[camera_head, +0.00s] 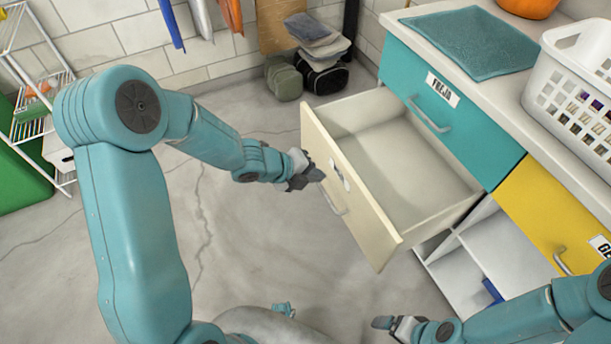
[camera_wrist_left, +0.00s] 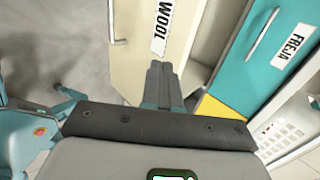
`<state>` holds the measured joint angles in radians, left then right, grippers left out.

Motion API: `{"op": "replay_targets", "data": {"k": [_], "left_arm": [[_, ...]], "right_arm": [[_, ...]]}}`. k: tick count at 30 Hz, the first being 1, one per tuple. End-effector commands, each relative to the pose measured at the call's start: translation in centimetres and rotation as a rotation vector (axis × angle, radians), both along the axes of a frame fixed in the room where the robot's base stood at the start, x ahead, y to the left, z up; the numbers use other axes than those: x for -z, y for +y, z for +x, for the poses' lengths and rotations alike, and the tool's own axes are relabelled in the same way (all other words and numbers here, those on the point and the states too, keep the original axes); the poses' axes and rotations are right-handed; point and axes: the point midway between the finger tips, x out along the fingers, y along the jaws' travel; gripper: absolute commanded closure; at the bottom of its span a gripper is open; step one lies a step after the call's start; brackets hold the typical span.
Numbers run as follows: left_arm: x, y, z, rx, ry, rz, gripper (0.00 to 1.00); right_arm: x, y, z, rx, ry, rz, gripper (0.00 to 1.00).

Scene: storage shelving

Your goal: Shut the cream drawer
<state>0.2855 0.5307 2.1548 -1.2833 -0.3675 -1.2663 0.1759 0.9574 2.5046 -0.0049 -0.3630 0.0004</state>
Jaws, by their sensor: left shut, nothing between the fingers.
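The cream drawer (camera_head: 372,222) is pulled far out of the cabinet, and its inside looks empty. Its front carries a white label and a pale bar handle (camera_head: 334,201). In the left wrist view the drawer front (camera_wrist_left: 133,62) shows the label WOOL (camera_wrist_left: 161,27). My left gripper (camera_head: 318,174) is shut and empty at the drawer front, close to the label. Its closed fingers (camera_wrist_left: 157,70) point at the front in the wrist view; I cannot tell whether they touch it. My right gripper (camera_head: 384,323) is low in the head view, apart from the drawer; its jaw state is unclear.
A teal drawer (camera_head: 455,95) labelled FREJA is shut above the cream one. A yellow drawer front (camera_head: 548,215) stands to the right, over open white compartments (camera_head: 487,258). A white basket (camera_head: 575,95) and teal mat (camera_head: 477,42) lie on top. Floor left of the drawer is clear.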

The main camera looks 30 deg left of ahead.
Motion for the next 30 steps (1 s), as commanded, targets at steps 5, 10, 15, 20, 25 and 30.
{"op": "replay_targets", "data": {"k": [5,10,15,20,25,30], "left_arm": [[3.0,-1.9,2.1,0.004,0.002,-0.001,1.0],[2.4,-3.4,4.0,0.004,0.0,0.0,1.0],[2.4,-4.1,5.0,0.003,-0.001,-0.001,1.0],[2.4,-4.2,5.1,0.002,0.0,0.0,1.0],[2.4,-4.2,5.1,0.002,0.0,0.0,1.0],[2.4,-4.3,5.2,0.002,0.0,0.0,1.0]], "right_arm": [[1.6,0.0,0.0,0.0,0.0,0.0,0.07],[0.8,0.0,0.0,0.0,0.0,0.0,0.07],[0.7,0.0,0.0,0.0,0.0,0.0,0.07],[0.7,0.0,0.0,0.0,0.0,0.0,0.07],[0.7,0.0,0.0,0.0,0.0,0.0,0.07],[0.7,0.0,0.0,0.0,0.0,0.0,0.07]]}}
